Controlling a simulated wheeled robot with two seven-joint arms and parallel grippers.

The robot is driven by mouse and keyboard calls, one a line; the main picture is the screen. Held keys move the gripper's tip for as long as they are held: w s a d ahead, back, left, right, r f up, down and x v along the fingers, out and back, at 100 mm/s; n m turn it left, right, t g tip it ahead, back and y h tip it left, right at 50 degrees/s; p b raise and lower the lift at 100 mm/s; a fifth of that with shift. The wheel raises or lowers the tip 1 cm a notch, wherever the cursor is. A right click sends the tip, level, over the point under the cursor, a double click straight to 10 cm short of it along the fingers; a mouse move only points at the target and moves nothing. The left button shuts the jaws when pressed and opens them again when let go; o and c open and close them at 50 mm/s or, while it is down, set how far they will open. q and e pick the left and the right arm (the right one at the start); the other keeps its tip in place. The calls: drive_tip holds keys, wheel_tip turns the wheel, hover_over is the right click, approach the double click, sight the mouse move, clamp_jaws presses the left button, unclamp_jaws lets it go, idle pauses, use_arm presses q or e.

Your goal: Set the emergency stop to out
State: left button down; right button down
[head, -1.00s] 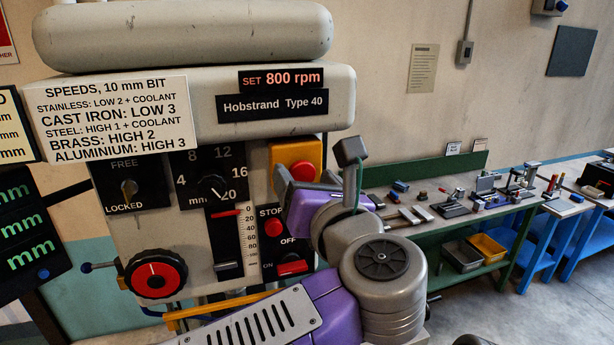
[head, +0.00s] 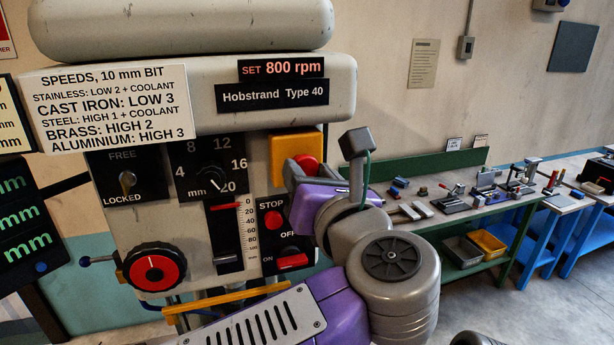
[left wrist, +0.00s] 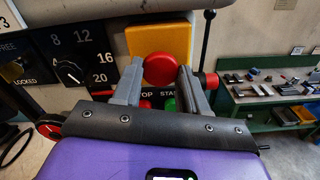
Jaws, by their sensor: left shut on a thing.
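The emergency stop is a red mushroom button (head: 308,162) on a yellow box (head: 283,147) on the front of the drill head. In the left wrist view the red button (left wrist: 160,69) sits between the two grey fingertips, in front of the yellow box (left wrist: 176,38). My left gripper (left wrist: 158,78) is shut on the button, one finger on each side. In the head view my left gripper (head: 308,172) covers the button's lower part. How far out the button stands is hard to tell. My right gripper is not in view.
Below the box is a panel with a red STOP button (head: 273,220) and a red switch (head: 292,261). A green workbench (head: 470,225) with tools stands at right.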

use_arm(q)
drive_tip(key=shift+s+d+f, duration=0.1)
drive_tip(key=shift+s+d, duration=0.05)
drive_tip(key=shift+s, duration=0.1)
drive_tip(key=c, duration=0.9)
unclamp_jaws()
drive_tip(key=shift+c, duration=0.2)
drive_tip(key=o, duration=0.4)
drive_tip(key=shift+s, duration=0.2)
drive_tip(key=shift+c, duration=0.2)
drive_tip(key=shift+w, duration=0.1)
drive_tip(key=b+v, duration=0.1)
drive_tip(key=v, duration=0.6)
drive_tip(key=shift+s, duration=0.25)
